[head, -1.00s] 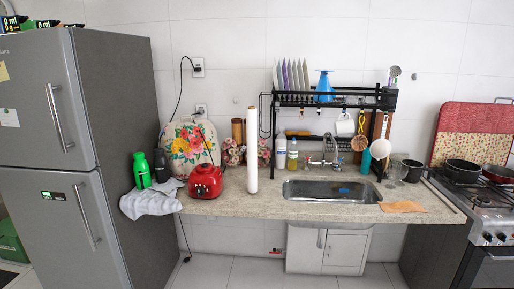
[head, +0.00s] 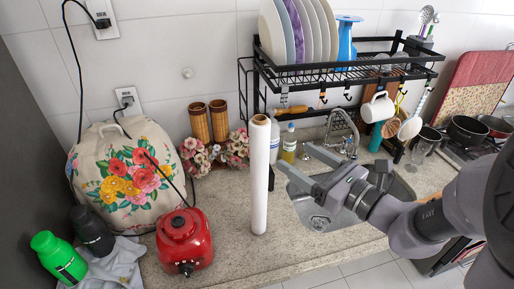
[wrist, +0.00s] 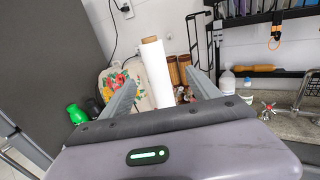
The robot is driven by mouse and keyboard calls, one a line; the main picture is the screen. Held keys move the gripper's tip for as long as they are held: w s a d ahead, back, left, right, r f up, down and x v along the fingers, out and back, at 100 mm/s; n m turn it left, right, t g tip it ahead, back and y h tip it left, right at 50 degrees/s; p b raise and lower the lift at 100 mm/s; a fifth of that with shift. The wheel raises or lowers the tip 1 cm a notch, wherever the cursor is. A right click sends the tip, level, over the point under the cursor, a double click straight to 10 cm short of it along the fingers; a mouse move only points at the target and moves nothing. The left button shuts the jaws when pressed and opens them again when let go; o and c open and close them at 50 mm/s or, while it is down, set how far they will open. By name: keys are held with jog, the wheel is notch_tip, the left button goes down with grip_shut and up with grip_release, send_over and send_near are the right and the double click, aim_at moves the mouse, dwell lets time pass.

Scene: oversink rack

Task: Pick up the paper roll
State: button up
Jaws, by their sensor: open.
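The paper roll (head: 259,178) is a tall white cylinder with a brown core at its top. It stands upright on the counter between the red appliance and the sink. In the wrist view the paper roll (wrist: 156,72) shows between my two fingers, farther off. My gripper (head: 282,180) is open and empty. In the head view it is just right of the roll, with its fingers pointing left toward it. In the wrist view my gripper (wrist: 163,85) has its fingers spread wide. I cannot tell whether a finger touches the roll.
A red appliance (head: 184,240) stands left of the roll. Bamboo cups (head: 199,123) and flowers (head: 195,156) are behind it. A black dish rack (head: 300,78) stands over the sink (head: 325,205), with bottles (head: 289,146) beneath. The counter front (head: 270,258) is clear.

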aim_at(268, 141)
jog(key=x, duration=0.9)
jog(key=shift+s+a, duration=0.15)
jog(key=shift+a, duration=0.15)
jog(key=x, duration=0.6)
jog(key=shift+s+a+r, duration=0.1)
jog(key=shift+a+r, duration=0.15)
jog(key=shift+r, duration=0.05)
jog(key=shift+s+d, duration=0.1)
jog(key=shift+c, duration=0.9)
grip_shut()
